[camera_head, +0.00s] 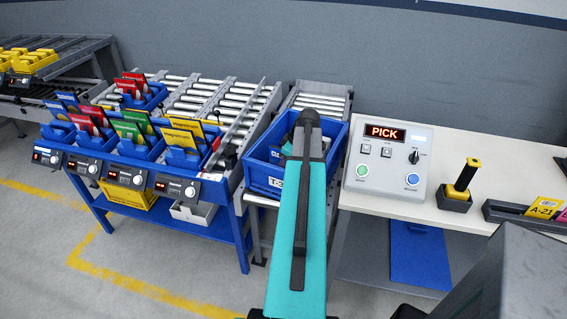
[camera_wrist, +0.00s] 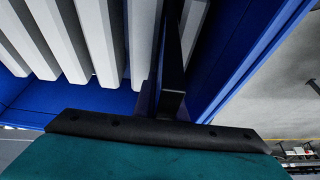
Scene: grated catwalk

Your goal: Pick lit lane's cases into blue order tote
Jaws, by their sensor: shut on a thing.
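The blue order tote (camera_head: 266,178), labelled T-3, stands right of the pick lanes. My gripper (camera_head: 308,120) reaches over it, and my teal arm hides part of its inside. In the wrist view my gripper (camera_wrist: 172,60) is a dark finger between blue walls, beside several pale slats. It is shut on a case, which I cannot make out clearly. The lanes hold upright blue cases (camera_head: 66,102), red cases (camera_head: 90,113), green cases (camera_head: 128,128) and yellow cases (camera_head: 184,133). Small displays sit on the lane fronts; which lane is lit is unclear.
A control box (camera_head: 388,160) reading PICK stands on the white table right of the tote. A yellow-black handheld tool (camera_head: 461,181) stands in a holder there. Roller conveyors (camera_head: 205,101) run behind the lanes. A rack with yellow bins (camera_head: 33,62) is at far left.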

